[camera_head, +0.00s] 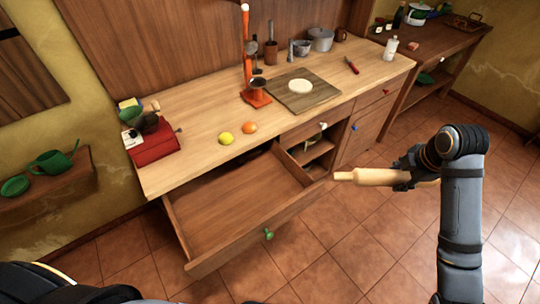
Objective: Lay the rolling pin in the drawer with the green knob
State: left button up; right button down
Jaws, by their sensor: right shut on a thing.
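The rolling pin (372,177) is pale wood and lies roughly level in my right gripper (405,177), which is shut around it. It is in the air over the tiled floor, right of the open drawer. The drawer (225,212) with the green knob (268,233) is pulled far out at the left of the counter. Its inside looks empty. The rolling pin's left end is near the drawer's right side but not over its floor. My left gripper is not visible; only dark parts of mine show at the bottom left.
The wooden counter (190,110) carries an orange juicer (257,95), a lemon (225,139), an orange (249,128), a cutting board (320,98) with dough, and a red box (152,145). Open shelves (317,150) stand right of the drawer. The floor in front is clear.

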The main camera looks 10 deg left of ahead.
aim_at(244, 205)
jog(key=j+z, duration=0.2)
jog(key=j, duration=0.85)
jog(key=j+z, duration=0.15)
jog(key=j, duration=0.9)
